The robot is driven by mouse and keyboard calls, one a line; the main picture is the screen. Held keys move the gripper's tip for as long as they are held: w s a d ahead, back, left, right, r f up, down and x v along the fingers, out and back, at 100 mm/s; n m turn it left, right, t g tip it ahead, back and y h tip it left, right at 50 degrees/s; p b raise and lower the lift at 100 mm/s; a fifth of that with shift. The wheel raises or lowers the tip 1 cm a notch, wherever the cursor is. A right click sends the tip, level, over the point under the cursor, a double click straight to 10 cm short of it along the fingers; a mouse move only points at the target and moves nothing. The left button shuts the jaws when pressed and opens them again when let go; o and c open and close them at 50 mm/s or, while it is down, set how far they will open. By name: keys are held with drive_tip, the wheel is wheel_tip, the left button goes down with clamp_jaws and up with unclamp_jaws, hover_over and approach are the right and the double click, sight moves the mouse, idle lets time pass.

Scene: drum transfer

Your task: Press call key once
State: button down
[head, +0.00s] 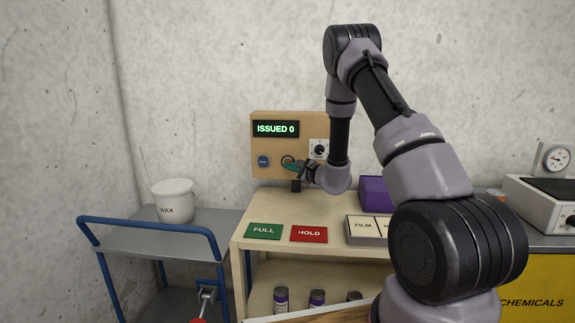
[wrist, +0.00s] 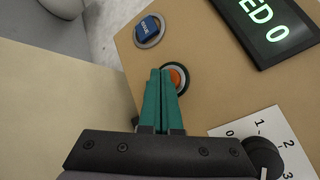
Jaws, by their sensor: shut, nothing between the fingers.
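A tan panel (head: 285,117) stands against the wall at the back of the bench, with a lit display (head: 276,128) reading "ISSUED 0". A blue key (head: 264,161) sits low on its left; it also shows in the wrist view (wrist: 147,27), its small lettering not readable. An orange-red button (wrist: 178,77) in a dark ring sits beside it, partly hidden by my fingers. I cannot tell which is the call key. My gripper (wrist: 166,72) is shut and empty, its teal fingertips over the orange button's edge in the wrist view; contact cannot be told.
A dial (head: 319,150) with a numbered plate is right of the buttons. On the bench top (head: 285,204) lie a green FULL card (head: 263,231), a red HOLD card (head: 309,234) and a purple box (head: 374,193). A blue-railed cart (head: 218,220) with a WAX tub (head: 173,200) stands left.

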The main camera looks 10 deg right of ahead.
drive_tip(key=shift+s+a, duration=0.1)
drive_tip(key=shift+s, duration=0.1)
drive_tip(key=shift+s+a, duration=0.3)
drive_tip(key=shift+s, duration=0.65)
drive_tip(key=shift+s+a, duration=0.3)
drive_tip(key=shift+s, duration=0.65)
drive_tip(key=shift+s+a, duration=0.3)
drive_tip(key=shift+s, duration=0.65)
drive_tip(key=s+a+r+n+g+y, duration=0.3)
drive_tip(key=s+a+r+n+g, duration=0.2)
drive_tip(key=s+r, duration=0.45)
drive_tip(key=s+a+r+n+g+y, duration=0.3)
drive_tip(key=s+a+r+n+g, duration=0.25)
drive_tip(key=s+r, duration=0.35)
drive_tip(key=s+d+r+n+t+h, duration=0.1)
drive_tip(key=s+d+r+n+h, duration=0.2)
drive_tip(key=s+d+h, duration=0.3)
drive_tip(key=s+d+r+n+t+h, duration=0.1)
drive_tip(key=s+d+r+n+h, duration=0.2)
drive_tip(key=s+d, duration=0.7)
drive_tip(key=s+r+h, duration=0.1)
drive_tip(key=s+h, duration=0.1)
drive_tip(key=shift+s+h, duration=0.15)
drive_tip(key=shift+h, duration=0.25)
